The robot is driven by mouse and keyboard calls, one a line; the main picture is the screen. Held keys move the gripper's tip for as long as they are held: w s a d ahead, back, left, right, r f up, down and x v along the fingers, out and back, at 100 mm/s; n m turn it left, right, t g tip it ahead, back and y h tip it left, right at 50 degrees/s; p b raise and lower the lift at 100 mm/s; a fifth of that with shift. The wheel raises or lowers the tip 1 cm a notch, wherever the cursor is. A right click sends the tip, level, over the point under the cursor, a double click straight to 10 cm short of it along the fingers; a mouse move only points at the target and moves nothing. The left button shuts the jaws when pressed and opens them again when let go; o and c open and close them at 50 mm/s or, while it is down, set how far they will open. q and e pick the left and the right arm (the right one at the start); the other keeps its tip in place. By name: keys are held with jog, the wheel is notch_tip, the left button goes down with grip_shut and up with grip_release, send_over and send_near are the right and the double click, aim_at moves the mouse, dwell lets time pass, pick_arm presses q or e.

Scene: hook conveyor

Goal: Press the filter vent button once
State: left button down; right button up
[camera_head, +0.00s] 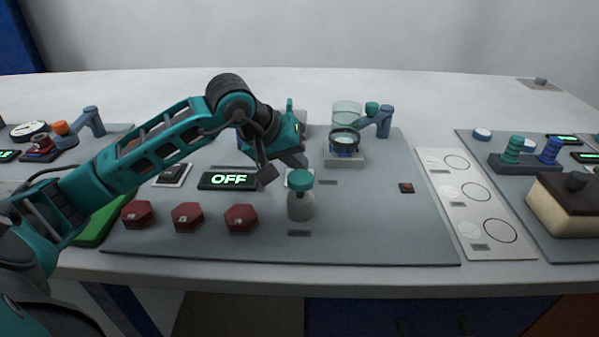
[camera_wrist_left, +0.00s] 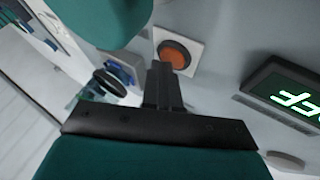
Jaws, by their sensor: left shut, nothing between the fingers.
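In the left wrist view, a round orange button (camera_wrist_left: 174,54) sits on a white square plate, just beyond my left gripper's fingertips. I cannot read a label on it. My left gripper (camera_head: 267,174) is shut and empty, pointing down over the grey panel to the right of the OFF display (camera_head: 228,180). Its dark fingers (camera_wrist_left: 161,72) overlap the lower edge of the button's plate in the wrist view; I cannot tell whether they touch it. In the head view the button is not clearly visible. My right gripper is not in view.
A bottle with a teal cap (camera_head: 300,200) stands close to the gripper. A glass filter stand (camera_head: 345,145) stands behind. The panel's right front is mostly clear.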

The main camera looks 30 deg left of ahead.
pick_arm(q)
jog(key=shift+r+p, duration=0.45)
jog(key=shift+r, duration=0.35)
jog(key=shift+r+p, duration=1.55)
jog(key=shift+r, duration=0.95)
